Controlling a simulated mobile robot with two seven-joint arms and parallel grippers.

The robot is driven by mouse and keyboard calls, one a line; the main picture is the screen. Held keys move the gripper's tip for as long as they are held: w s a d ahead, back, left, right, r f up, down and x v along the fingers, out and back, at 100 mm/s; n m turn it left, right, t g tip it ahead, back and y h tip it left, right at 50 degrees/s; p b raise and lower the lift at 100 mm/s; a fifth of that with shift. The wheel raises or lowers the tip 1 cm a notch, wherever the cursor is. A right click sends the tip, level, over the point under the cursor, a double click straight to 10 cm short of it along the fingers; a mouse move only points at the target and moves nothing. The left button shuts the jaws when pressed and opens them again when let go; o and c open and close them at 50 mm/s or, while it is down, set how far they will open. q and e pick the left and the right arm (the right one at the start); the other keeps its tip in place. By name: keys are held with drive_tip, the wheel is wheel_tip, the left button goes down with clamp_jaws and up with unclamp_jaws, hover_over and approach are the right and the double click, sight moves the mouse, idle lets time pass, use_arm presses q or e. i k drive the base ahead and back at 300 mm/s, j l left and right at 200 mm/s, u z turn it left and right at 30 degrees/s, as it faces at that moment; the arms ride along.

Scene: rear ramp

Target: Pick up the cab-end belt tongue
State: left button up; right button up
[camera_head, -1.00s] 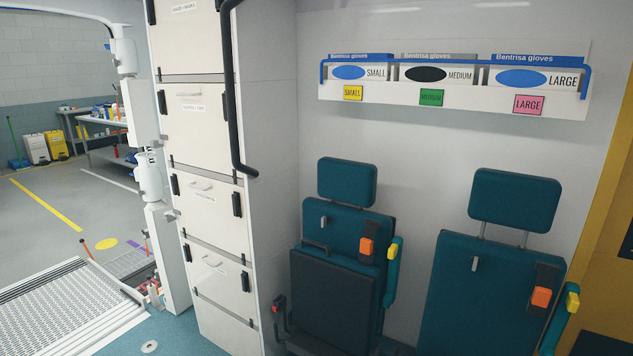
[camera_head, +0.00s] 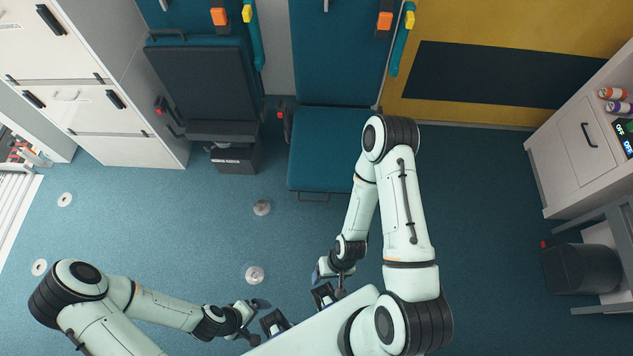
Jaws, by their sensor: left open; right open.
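The seat nearer the yellow wall (camera_head: 325,60) has an orange block (camera_head: 384,20) on a dark holder and a yellow-tipped piece (camera_head: 410,19) at its right side. A small grey hook-like piece (camera_head: 326,5) shows at the top edge. I cannot tell for certain which of these is the cab-end belt tongue. My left gripper (camera_head: 258,321) is open and empty, low in the view, well away from the seats. My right gripper (camera_head: 330,283) is open and empty, in front of the lowered seat cushion (camera_head: 322,145) and apart from it.
The left seat (camera_head: 200,85) is folded, with a dark box (camera_head: 236,157) beneath. White drawers (camera_head: 80,95) stand at left. A counter unit (camera_head: 590,150) and dark bin (camera_head: 583,270) stand at right.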

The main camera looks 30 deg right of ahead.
sight(385, 21)
drive_tip(key=z, duration=1.45)
